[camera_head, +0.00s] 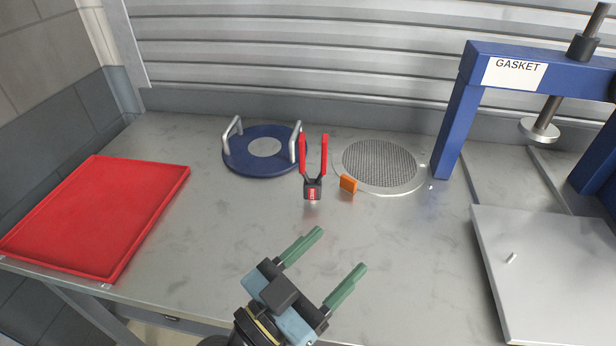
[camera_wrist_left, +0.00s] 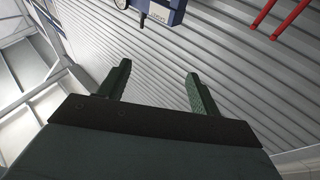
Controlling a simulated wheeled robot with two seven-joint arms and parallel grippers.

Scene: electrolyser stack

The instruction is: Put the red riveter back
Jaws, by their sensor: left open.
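The red riveter (camera_head: 313,170) has two red handles and a dark head. It is at the middle of the metal bench, handles toward the wall, between a blue disc and a round mesh plate. My left gripper (camera_head: 343,252) is open and empty, nearer to me than the riveter and apart from it. In the left wrist view the green fingers (camera_wrist_left: 158,85) are spread with nothing between them. A red tray (camera_head: 100,215) with a low rim lies empty at the bench's left end. My right gripper is not in view.
A blue disc (camera_head: 240,157) with two upright metal handles is at the back. A round mesh plate (camera_head: 380,164) and a small orange block (camera_head: 348,184) are right of the riveter. A blue press frame (camera_head: 456,120) labelled GASKET and a grey plate (camera_head: 550,270) fill the right.

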